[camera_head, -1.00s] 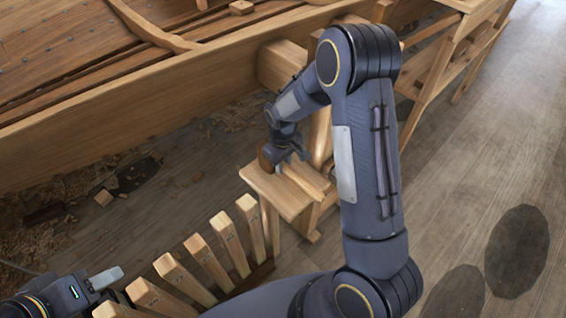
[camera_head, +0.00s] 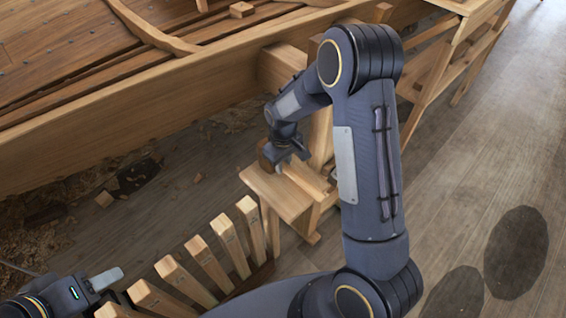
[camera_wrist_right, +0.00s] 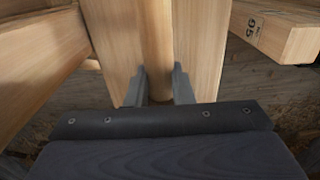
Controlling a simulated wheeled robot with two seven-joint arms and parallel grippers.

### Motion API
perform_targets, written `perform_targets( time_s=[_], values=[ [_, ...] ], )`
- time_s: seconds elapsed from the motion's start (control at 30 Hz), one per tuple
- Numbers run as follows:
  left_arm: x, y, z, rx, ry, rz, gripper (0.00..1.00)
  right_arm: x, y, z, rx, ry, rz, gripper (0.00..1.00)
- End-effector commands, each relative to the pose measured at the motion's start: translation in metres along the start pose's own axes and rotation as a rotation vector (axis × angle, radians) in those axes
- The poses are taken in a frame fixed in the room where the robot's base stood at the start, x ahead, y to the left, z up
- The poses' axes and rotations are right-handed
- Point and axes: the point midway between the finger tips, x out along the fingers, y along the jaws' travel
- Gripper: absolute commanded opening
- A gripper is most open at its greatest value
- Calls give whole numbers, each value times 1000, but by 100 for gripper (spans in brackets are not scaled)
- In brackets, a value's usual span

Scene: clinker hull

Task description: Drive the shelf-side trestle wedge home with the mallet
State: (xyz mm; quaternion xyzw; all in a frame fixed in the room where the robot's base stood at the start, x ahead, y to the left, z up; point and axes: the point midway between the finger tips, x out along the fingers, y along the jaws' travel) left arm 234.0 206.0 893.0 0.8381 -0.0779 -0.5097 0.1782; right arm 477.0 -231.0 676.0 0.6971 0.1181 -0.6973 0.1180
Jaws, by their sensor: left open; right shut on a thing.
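My right gripper (camera_head: 290,153) is low over a small wooden stand, beside the trestle post. It is shut on a round wooden handle, seen between its fingers in the right wrist view (camera_wrist_right: 158,60); I take this to be the mallet. A brown rounded piece (camera_head: 266,157), probably the mallet head, shows at the stand's left edge, partly covered by the gripper. My left gripper (camera_head: 97,284) is open and empty at the lower left. The trestle (camera_head: 283,66) stands against the hull, largely behind my right arm. I cannot make out the shelf-side wedge.
The small stand's top (camera_head: 270,191) is below my right gripper. Several upright wooden slats (camera_head: 206,262) stand in a row between my grippers. The hull plank (camera_head: 130,122) spans the back left. A wooden rack (camera_head: 440,70) stands at the back right. Floor at right is clear.

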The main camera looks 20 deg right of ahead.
Motion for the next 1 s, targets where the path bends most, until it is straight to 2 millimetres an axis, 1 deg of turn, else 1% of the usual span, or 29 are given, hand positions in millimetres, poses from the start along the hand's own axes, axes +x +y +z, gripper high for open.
perform_targets(
  time_s=[0.17, 0.7, 0.8, 1.0],
  values=[
    [-7, 3, -4, 0, 0, 0, 46, -12, 0, -1, 0, 2, 0, 0],
    [-46, 21, -23, 0, 0, 0, 46, -76, 0, -1, -1, 3, 1, 0],
    [-49, 22, -25, 0, 0, 0, 46, -82, 0, -1, -1, 3, 1, 0],
    [-48, 22, -24, 0, 0, 0, 46, -80, 0, -1, -1, 2, 0, 0]
  ],
)
